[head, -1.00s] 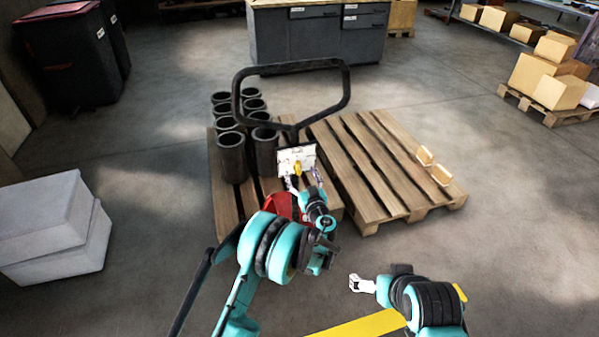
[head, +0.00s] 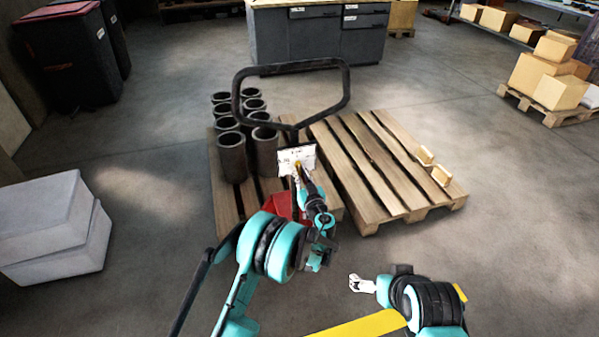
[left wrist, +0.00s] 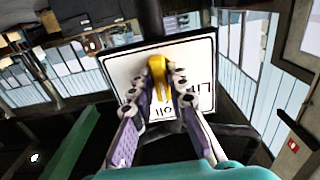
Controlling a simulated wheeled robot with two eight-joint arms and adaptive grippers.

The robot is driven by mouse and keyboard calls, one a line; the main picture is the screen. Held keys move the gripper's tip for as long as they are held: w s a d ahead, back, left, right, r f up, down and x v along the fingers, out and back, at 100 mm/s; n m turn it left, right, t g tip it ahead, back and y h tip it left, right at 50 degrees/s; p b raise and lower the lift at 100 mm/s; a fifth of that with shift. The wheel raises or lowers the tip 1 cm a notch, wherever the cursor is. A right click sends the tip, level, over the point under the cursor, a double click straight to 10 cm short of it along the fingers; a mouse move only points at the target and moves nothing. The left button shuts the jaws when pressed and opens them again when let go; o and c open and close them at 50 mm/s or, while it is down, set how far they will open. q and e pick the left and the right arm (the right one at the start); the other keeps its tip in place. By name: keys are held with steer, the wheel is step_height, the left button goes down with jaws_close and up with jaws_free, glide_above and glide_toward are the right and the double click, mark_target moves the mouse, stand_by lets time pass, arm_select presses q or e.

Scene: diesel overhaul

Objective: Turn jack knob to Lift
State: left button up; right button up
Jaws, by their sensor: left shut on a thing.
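The jack knob is yellow and sits on a white label plate (head: 307,155) below the jack's black loop handle (head: 290,70). In the left wrist view the yellow knob (left wrist: 158,76) stands in front of the plate, whose lettering is upside down and partly covered. My left gripper (left wrist: 166,90) is shut on the knob, with one finger on each side of it. In the head view the left gripper (head: 299,172) is at the plate and hides most of the knob. My right gripper (head: 355,283) is low at the centre right, away from the jack, holding nothing that I can see.
A wooden pallet with several dark cylinders (head: 232,157) stands left of the jack handle. Another pallet (head: 375,165) with two small tan pieces (head: 441,175) is to the right. White boxes (head: 55,230) stand at left.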

arm_select(q)
steer(key=n, duration=0.4)
steer(key=shift+a, duration=0.1)
steer(key=n, duration=0.5)
steer(key=o, duration=1.6)
steer(key=shift+c, duration=0.2)
steer(key=v, duration=0.7)
steer(key=shift+a, duration=0.1)
